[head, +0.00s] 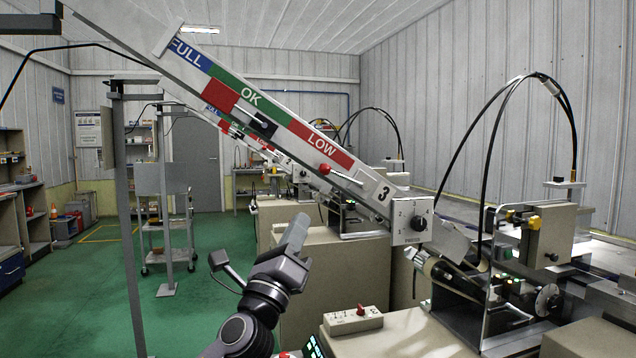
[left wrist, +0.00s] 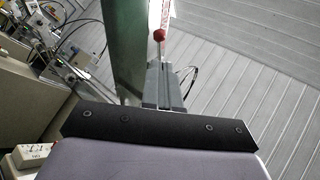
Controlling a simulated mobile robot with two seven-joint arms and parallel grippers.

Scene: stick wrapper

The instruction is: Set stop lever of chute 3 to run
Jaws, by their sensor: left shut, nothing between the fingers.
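Chute 3 (head: 290,120) slopes down from upper left to lower right, with a blue FULL, green OK and red LOW band and a plate marked 3 (head: 382,194). A lever with a red ball knob (head: 324,169) sits on its lower side under the LOW band; I cannot read its set position. My left gripper (head: 298,222) is shut and empty, pointing up below the chute, apart from the lever. In the left wrist view the shut fingers (left wrist: 164,84) point toward a red ball knob (left wrist: 159,35) beyond them. My right gripper is not in view.
A dial box (head: 411,221) hangs at the chute's lower end above the machine. A small control box with a red knob (head: 353,320) stands on the cabinet below. Other chutes stand behind. A grey post (head: 128,220) rises at left; green floor is open there.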

